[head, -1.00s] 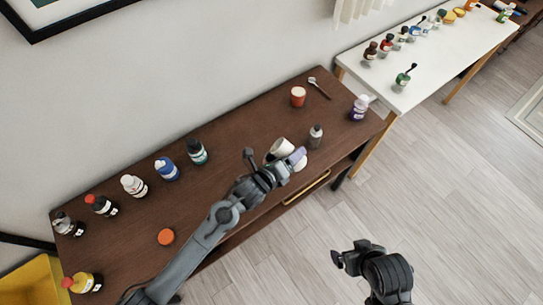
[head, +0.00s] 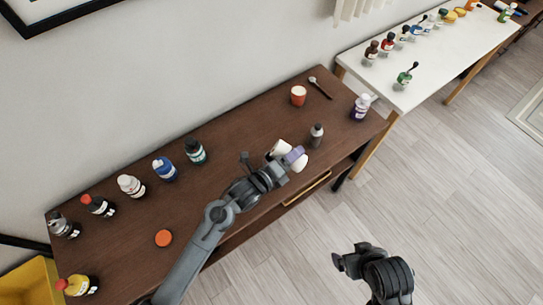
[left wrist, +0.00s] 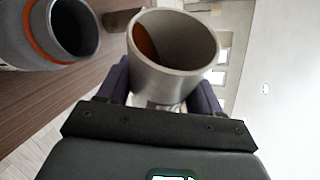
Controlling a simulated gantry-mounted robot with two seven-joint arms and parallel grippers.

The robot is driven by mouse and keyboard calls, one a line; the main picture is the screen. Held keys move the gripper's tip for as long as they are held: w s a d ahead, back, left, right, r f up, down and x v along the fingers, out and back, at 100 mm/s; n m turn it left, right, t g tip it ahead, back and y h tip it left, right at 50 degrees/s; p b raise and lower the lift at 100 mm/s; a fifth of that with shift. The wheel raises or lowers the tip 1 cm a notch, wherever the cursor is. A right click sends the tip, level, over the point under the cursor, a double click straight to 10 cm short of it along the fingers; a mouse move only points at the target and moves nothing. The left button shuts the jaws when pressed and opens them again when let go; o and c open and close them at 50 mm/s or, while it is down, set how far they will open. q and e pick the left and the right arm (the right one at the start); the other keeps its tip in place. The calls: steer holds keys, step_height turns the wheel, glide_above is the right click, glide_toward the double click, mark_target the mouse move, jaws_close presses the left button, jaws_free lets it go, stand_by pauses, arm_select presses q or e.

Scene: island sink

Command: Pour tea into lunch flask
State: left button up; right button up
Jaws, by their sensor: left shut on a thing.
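In the head view my left gripper (head: 293,160) is over the brown table's front right part, shut on a pale cup (head: 299,164). In the left wrist view this cup (left wrist: 174,45) is between the purple fingers, its mouth facing the camera, with a brown-orange patch inside that looks like tea. The lunch flask (left wrist: 62,30), open with an orange ring, is beside it at upper left, apart from the cup there. In the head view the flask (head: 279,147) is pale and partly hidden by the gripper. My right gripper (head: 342,262) is over the floor; its jaws are unclear.
An orange disc, perhaps a lid (head: 163,238), lies on the table (head: 235,143). A grey bottle (head: 316,136), red cup (head: 298,96), spoon (head: 320,88) and purple bottle (head: 361,106) stand or lie around the right part. Several bottles line the left and back.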

stand_by(0.5)
arm_select(q)
steer(key=shift+f+n+h+b, duration=0.2)
steer(key=shift+n+h+b, duration=0.2)
steer(key=shift+n, duration=0.1)
stand_by(0.3)
steer(key=shift+w+a+f+n, duration=0.1)
steer(key=shift+a+f+n, duration=0.05)
steer(key=shift+n, duration=0.25)
stand_by(0.7)
stand_by(0.4)
steer(key=shift+r+n+h, duration=0.3)
steer(key=shift+n+h, duration=0.1)
stand_by(0.5)
steer(key=shift+w+a+r+n, duration=0.1)
steer(key=shift+a+r+n, duration=0.15)
steer(key=shift+n, duration=0.15)
stand_by(0.7)
steer(key=shift+d, duration=0.1)
